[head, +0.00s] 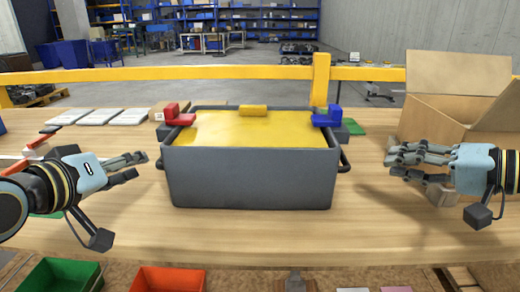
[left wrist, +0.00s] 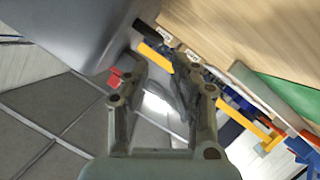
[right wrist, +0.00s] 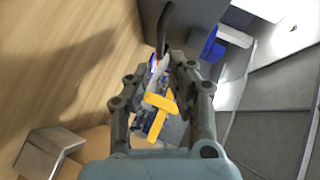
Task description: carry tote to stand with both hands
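The tote (head: 250,180) is a dark grey open bin with a yellow top surface inside its rim, standing on the wooden table. Dark handles stick out at its left and right ends. My left gripper (head: 138,166) is open and empty, just left of the tote. My right gripper (head: 392,165) is open and empty, further off to the right of the tote. The tote wall shows at the upper left of the left wrist view (left wrist: 75,30) and the top of the right wrist view (right wrist: 200,15). I cannot pick out the stand with certainty.
A red block (head: 176,115) and a blue block (head: 328,117) show at the tote's back corners. An open cardboard box (head: 432,122) stands right. Grey-white trays (head: 100,117) lie at the back left. Green (head: 60,275) and red bins (head: 166,279) sit at the front. A yellow rail (head: 200,73) runs behind.

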